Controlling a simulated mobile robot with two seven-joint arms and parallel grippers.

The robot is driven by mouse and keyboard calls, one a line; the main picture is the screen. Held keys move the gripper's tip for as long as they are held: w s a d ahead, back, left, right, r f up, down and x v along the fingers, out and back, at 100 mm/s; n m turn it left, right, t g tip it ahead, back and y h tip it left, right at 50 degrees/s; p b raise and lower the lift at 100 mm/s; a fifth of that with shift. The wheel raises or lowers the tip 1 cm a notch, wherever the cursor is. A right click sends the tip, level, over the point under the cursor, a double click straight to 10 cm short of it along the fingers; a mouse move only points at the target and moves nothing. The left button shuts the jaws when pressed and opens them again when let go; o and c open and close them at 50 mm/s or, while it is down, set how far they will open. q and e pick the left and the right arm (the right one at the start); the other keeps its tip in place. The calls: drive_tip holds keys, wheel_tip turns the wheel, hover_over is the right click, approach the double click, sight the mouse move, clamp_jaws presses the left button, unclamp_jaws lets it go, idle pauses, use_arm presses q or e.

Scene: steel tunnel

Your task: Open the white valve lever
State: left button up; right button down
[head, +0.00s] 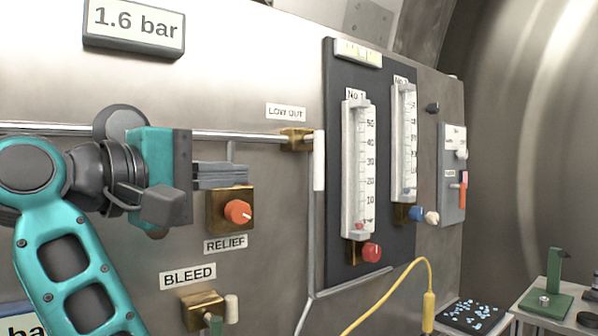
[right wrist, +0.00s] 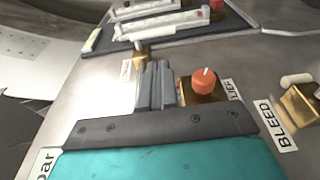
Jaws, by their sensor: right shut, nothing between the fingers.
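The white valve lever (head: 319,160) hangs straight down from a brass valve (head: 297,139) under the LOW OUT label (head: 286,113). The valve sits on a horizontal steel pipe (head: 240,136), so the lever stands across the pipe. My right gripper (head: 240,174) is shut and empty, its fingers pointing right, left of the lever and apart from it. In the right wrist view the shut fingers (right wrist: 158,72) point toward the brass valve (right wrist: 140,52); the lever is not clear there. My left gripper is not in view.
An orange RELIEF knob (head: 238,212) on a brass block is just below my right fingers. A BLEED valve (head: 203,310) is lower down. A dark panel with two gauge tubes (head: 358,170) is right of the lever. A yellow cable (head: 405,275) loops below.

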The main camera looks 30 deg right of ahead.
approach(316, 172)
drive_tip(key=x, duration=0.5)
drive_tip(key=shift+w+d+r+p, duration=0.1)
drive_tip(key=shift+d+r+p, duration=0.05)
drive_tip(key=shift+d+p, duration=0.2)
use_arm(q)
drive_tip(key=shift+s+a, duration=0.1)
use_arm(e)
drive_tip(key=shift+w+d, duration=0.2)
drive_tip(key=shift+d, duration=0.4)
